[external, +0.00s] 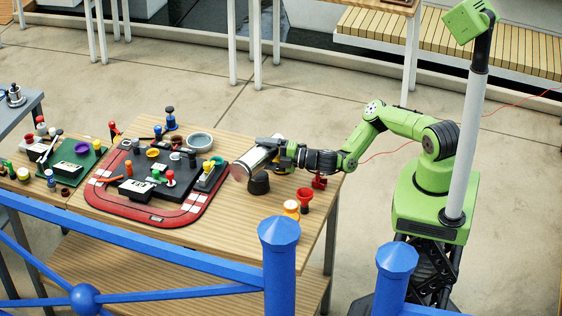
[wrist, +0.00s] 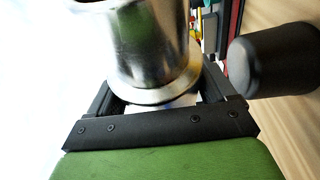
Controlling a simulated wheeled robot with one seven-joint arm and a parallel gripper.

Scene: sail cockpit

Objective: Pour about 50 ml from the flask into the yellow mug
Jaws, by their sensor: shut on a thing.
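A shiny silver flask (external: 252,161) is held over the right part of the wooden table, tipped well over to the lower left in the external view. My gripper (external: 283,153) is shut on it. In the wrist view the flask (wrist: 148,45) sits between the two black fingers (wrist: 160,100), its flared rim toward the palm. A yellow-orange round item with a pale top (external: 291,209) stands near the table's front right edge; it may be the yellow mug, but it is too small to be sure. I see no stream of liquid.
A black cup-like object (external: 259,183) stands just below the flask and shows close at the right in the wrist view (wrist: 275,60). A red funnel-like item (external: 305,196) is near the right edge. A red-bordered dark board (external: 187,214) with several small items fills the table's left part.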

